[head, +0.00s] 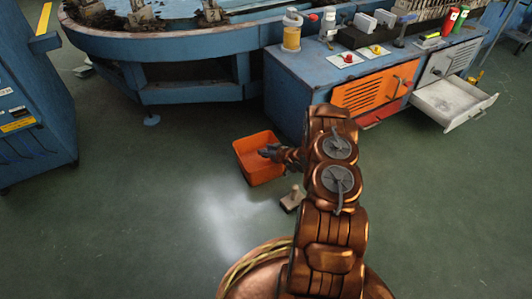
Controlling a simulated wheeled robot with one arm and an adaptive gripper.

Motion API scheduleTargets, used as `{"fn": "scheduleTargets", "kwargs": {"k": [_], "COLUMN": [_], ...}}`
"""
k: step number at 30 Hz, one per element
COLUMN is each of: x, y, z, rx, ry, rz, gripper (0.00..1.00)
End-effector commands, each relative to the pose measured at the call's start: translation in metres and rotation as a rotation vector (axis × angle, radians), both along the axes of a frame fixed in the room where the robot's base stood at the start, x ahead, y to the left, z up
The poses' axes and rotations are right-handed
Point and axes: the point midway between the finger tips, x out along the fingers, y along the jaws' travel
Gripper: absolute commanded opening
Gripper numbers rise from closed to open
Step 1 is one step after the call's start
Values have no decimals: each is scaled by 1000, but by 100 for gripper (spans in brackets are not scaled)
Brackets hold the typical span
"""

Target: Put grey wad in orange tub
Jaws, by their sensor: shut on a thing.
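The orange tub (241,150) stands open on the green floor, in front of the workbench. My gripper (272,152) reaches in from the right over the tub's right side. It is shut on a small dark grey lump, the grey wad (265,152), which shows over the tub's opening. The wad is small and hard to tell apart from the fingertips. My arm comes up from the bottom of the view and hides the floor right of the tub.
A small brown block with an upright handle (293,198) is on the floor, close to my arm. A blue workbench (290,98) with an open drawer (455,104) stands behind. A blue cabinet (32,110) is at left. The floor left of the tub is clear.

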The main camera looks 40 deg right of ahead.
Motion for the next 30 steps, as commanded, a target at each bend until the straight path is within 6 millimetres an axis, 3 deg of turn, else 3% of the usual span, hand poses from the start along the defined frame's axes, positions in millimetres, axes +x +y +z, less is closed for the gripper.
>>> {"fn": "scheduleTargets", "kwargs": {"k": [26,27,30], "x": [-1,-1,-2], "y": [0,0,0], "z": [-15,-16,-17], "rx": [0,0,0], "ry": [3,3,5], "rz": [0,0,0], "gripper": [20,47,58]}}
